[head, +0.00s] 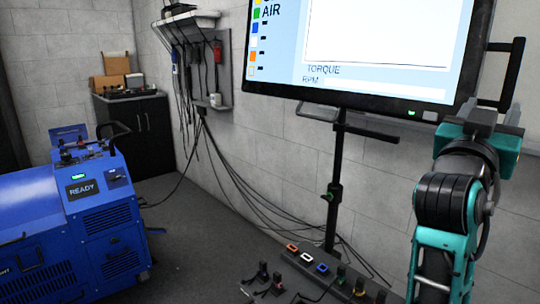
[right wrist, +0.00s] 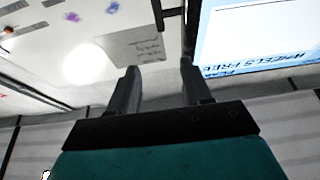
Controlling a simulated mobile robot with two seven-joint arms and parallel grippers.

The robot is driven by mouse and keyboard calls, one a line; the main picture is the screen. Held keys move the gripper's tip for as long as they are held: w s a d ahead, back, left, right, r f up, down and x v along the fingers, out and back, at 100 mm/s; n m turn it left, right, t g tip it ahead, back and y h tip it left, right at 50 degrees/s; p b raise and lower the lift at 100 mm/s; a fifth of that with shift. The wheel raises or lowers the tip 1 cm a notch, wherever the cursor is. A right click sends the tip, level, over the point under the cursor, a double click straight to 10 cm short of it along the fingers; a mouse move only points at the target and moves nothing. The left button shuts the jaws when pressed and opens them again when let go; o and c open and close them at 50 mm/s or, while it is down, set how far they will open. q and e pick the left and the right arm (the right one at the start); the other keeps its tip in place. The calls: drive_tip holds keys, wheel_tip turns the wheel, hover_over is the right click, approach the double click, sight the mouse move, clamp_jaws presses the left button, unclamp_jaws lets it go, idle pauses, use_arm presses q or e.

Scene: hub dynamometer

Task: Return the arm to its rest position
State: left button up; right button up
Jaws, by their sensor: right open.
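My right arm, teal and black, rises at the right of the head view. Its gripper (head: 482,112) is raised in front of the lower right corner of the big monitor. In the right wrist view the two dark fingers of this gripper (right wrist: 158,68) stand apart with nothing between them. My left arm and gripper are not in the head view.
The monitor (head: 365,45) hangs on a black stand (head: 334,190); its screen also shows in the right wrist view (right wrist: 262,40). A blue machine (head: 75,215) reading READY stands left. A tray with several connectors (head: 300,262) lies low in front. A dark cabinet (head: 140,135) stands behind.

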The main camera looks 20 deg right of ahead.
drive_tip(key=w+a+f+n+t+y+p, duration=0.25)
drive_tip(key=w+a+f+n+y, duration=0.35)
drive_tip(key=f, duration=0.5)
drive_tip(key=w+a+f+n+t+y+p, duration=0.2)
drive_tip(key=w+a+f+n+t+y, duration=0.2)
drive_tip(key=a+f+n+y, duration=0.45)
use_arm(q)
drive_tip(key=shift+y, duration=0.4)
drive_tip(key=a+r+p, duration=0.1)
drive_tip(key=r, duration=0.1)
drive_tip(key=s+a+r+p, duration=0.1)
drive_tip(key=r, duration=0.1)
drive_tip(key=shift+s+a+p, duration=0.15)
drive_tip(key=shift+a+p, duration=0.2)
drive_tip(key=shift+p, duration=0.05)
use_arm(e)
drive_tip(key=s+a+f+g+y, duration=0.2)
drive_tip(key=s+f, duration=0.4)
drive_tip(key=f, duration=0.3)
drive_tip(key=s+a+f+g+y, duration=0.2)
drive_tip(key=s+a+f, duration=0.3)
drive_tip(key=f, duration=0.4)
drive_tip(key=s+a+f+g+y, duration=0.2)
drive_tip(key=s+a+f+y, duration=0.2)
drive_tip(key=s+f, duration=0.3)
drive_tip(key=shift+f, duration=0.95)
